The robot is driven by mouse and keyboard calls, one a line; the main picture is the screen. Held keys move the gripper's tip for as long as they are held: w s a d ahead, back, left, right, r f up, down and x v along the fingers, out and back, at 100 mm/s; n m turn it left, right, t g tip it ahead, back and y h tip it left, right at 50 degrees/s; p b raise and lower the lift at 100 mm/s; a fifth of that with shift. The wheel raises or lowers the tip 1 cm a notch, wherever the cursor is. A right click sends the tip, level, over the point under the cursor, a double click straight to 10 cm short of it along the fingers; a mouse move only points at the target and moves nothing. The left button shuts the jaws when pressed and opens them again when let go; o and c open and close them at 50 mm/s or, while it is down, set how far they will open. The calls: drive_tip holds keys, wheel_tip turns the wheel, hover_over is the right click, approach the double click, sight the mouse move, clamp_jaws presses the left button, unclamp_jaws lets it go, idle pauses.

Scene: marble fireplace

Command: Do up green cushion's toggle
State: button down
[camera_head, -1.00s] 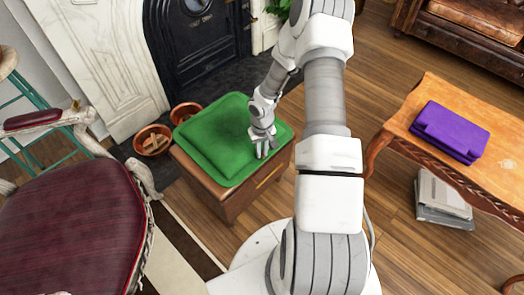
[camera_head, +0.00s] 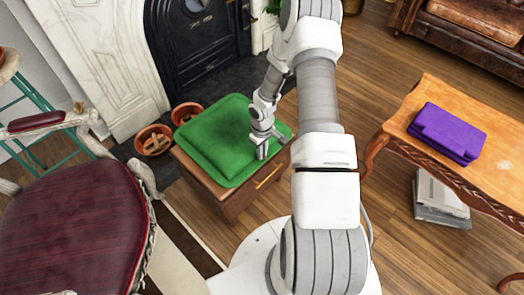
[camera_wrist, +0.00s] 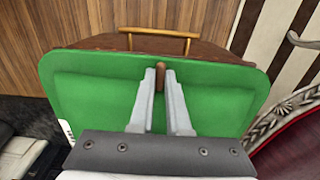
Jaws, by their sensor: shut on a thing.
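The green cushion (camera_head: 212,140) lies flat on a small wooden cabinet (camera_head: 232,204) in the head view. It also fills much of the wrist view (camera_wrist: 85,100). A small brown toggle (camera_wrist: 161,78) shows near the cushion's edge on the side of the cabinet's handle. My gripper (camera_wrist: 160,80) has its two fingertips closed on the sides of this toggle. In the head view my gripper (camera_head: 263,153) is at the cushion's right front part. Whether the toggle is fastened cannot be told, as the fingers hide part of it.
A brass handle (camera_wrist: 158,36) sticks out from the cabinet front. A dark red armchair (camera_head: 70,225) stands at the left. A wooden table (camera_head: 490,178) with a purple folded thing (camera_head: 448,133) stands at the right.

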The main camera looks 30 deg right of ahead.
drive_tip(key=c, duration=1.2)
unclamp_jaws()
drive_tip(key=shift+o, duration=0.2)
wheel_tip(320, 180, up, 17)
drive_tip(key=p, duration=0.5)
drive_tip(key=shift+r, duration=0.2)
